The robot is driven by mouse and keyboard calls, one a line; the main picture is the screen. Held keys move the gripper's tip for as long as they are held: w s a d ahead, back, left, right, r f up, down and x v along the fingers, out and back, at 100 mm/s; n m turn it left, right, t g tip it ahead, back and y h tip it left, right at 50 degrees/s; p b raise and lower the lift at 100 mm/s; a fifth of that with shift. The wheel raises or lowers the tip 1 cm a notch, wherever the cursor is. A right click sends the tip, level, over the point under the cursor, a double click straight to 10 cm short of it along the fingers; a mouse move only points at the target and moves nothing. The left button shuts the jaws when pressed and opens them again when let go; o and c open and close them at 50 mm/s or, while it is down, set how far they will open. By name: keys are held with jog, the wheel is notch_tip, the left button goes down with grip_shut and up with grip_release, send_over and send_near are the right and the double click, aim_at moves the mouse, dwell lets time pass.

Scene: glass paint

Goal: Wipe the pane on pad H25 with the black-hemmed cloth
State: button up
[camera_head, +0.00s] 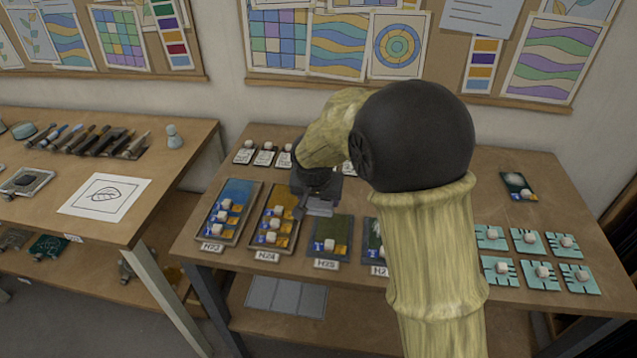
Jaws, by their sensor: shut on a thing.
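My gripper (316,196) is over the back middle of the work table, dark and partly hidden by my own wrist. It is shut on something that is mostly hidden. A small grey patch (320,208) shows just below it; I cannot tell if this is the cloth. No black hem can be made out.
Pads H22 (210,246) and H24 (267,256) lie to the left; a partly hidden pad (372,232) is to the right. Several teal tiles (497,271) with white cubes and a dark item (515,180) are at right. Small white cards (264,157) line the back.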

notch_tip(320, 180, up, 2)
jog(key=shift+w+d+r+p, duration=0.15)
jog(key=shift+r+p, duration=0.1)
jog(key=shift+p, duration=0.45)
jog(key=shift+s+a+r, duration=0.2)
jog(key=shift+s+r, duration=0.05)
